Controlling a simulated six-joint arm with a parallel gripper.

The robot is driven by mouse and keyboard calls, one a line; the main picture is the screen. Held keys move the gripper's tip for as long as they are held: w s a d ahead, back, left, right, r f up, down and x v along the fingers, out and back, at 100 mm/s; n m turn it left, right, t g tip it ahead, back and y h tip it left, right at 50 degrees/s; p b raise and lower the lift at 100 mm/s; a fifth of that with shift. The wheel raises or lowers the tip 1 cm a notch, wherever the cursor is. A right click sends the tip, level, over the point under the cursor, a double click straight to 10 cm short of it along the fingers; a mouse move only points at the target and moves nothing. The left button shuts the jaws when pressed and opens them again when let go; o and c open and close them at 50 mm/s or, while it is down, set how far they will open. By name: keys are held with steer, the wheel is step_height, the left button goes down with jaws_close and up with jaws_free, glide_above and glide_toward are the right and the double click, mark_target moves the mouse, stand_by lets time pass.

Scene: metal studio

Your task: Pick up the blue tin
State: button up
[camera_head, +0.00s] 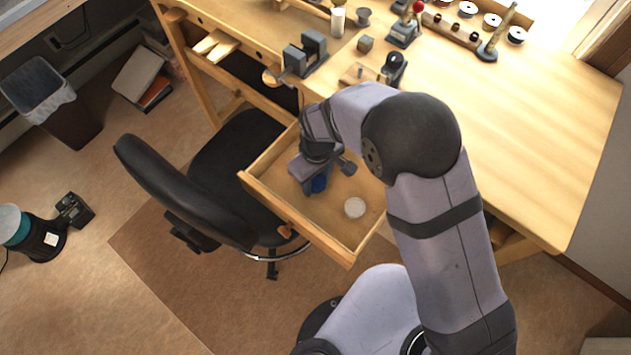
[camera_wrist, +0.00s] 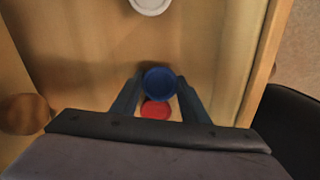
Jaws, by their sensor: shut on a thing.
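The blue tin (camera_head: 319,184) is inside the open wooden drawer (camera_head: 300,225), mostly hidden by my gripper in the head view. In the wrist view the blue tin (camera_wrist: 159,81) shows its round top between the fingertips. My gripper (camera_wrist: 158,88) is shut on the blue tin, with a finger at each side. I cannot tell whether the tin touches the drawer floor.
A red round thing (camera_wrist: 155,110) lies close by the blue tin, between the fingers in the wrist view. A white round tin (camera_head: 354,208) stands apart in the same drawer. A black chair (camera_head: 185,195) stands close to the drawer's left. The workbench top (camera_head: 510,130) is above the drawer.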

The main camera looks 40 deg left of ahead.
mark_target(330, 195)
steer(key=shift+r, duration=0.1)
step_height(330, 195, up, 9)
steer(key=shift+r+b, duration=0.1)
steer(key=shift+b, duration=0.85)
steer(key=d+h+p, duration=0.1)
steer(key=d+f+p, duration=0.1)
steer(key=p, duration=0.1)
steer(key=d+h+p, duration=0.1)
steer(key=p, duration=0.1)
steer(key=shift+w+d+f+g+h, duration=0.15)
steer(key=shift+w+f+g+h, duration=0.15)
steer(key=shift+w+f, duration=0.1)
steer(key=shift+f, duration=0.1)
steer(key=shift+a+b+x, duration=0.25)
steer(key=shift+b+x, duration=0.65)
steer(key=shift+x, duration=0.15)
steer(key=shift+a+b+x, duration=0.25)
steer(key=shift+b+x, duration=0.65)
steer(key=shift+x, duration=0.2)
steer(key=shift+a+b+x, duration=0.2)
steer(key=shift+b+x, duration=0.7)
steer(key=shift+x, duration=0.15)
steer(key=shift+w+f+b, duration=0.15)
steer(key=shift+f+b, duration=0.15)
steer(key=shift+f, duration=0.5)
